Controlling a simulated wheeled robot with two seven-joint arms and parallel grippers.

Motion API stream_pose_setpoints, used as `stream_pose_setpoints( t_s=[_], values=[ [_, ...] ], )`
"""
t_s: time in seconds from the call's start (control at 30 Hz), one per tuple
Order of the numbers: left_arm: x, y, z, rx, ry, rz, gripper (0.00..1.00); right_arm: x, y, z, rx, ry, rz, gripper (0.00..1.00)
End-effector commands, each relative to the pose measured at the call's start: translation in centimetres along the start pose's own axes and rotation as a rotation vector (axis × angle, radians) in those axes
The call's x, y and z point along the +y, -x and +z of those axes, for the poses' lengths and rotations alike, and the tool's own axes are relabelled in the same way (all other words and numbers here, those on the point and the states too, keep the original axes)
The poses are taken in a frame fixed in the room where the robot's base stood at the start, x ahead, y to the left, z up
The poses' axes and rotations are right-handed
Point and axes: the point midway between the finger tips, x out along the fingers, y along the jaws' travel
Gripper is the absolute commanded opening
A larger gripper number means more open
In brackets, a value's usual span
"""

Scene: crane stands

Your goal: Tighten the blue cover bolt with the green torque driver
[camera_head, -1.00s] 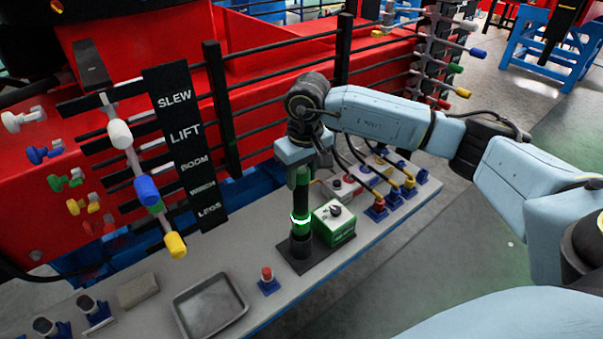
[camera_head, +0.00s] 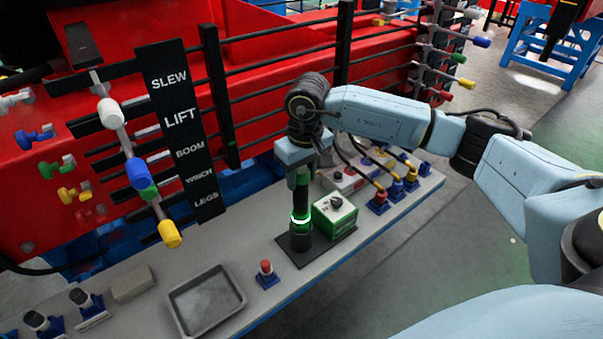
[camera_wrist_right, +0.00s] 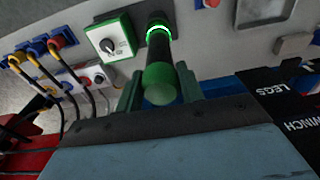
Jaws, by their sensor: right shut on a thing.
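The green torque driver (camera_head: 300,205) is a dark upright tool with a green top and a lit green ring. It stands on a black base plate (camera_head: 325,247) beside a green box with a dial. My right gripper (camera_head: 300,178) is shut on the driver's upper end, reaching down from above. In the right wrist view the fingers (camera_wrist_right: 160,88) sit on both sides of the green end of the driver (camera_wrist_right: 161,80). A blue bolt-like piece (camera_head: 35,138) sticks out of the red panel at the far left, the likely blue cover bolt. My left gripper is out of view.
A lever stack with white, blue, green and yellow knobs (camera_head: 139,173) and a black label plate (camera_head: 182,130) stand left of the driver. A grey tray (camera_head: 238,292), a red button (camera_head: 266,267) and corded plugs (camera_head: 380,196) are on the bench. Black rails run behind my right arm.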

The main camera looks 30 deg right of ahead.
Motion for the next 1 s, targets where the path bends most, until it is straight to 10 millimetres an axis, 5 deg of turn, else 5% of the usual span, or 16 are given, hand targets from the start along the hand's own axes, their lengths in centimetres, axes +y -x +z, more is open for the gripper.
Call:
stream_pose_setpoints(
  t_s=[0.43, 0.47, 0.6, 1.0],
  values=[
    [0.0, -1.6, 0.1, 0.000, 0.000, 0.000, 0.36, 0.0, -1.5, 0.0, 0.005, -0.001, -0.001, 0.00],
    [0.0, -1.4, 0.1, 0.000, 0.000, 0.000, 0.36, 0.0, -1.4, 0.0, 0.005, -0.001, -0.001, 0.42],
    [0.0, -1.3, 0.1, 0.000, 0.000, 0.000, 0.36, 0.0, -1.3, 0.0, 0.004, 0.000, -0.001, 0.60],
    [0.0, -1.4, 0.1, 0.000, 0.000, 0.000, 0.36, 0.0, -1.6, 0.2, -0.003, 0.000, 0.000, 0.63]
  ],
)
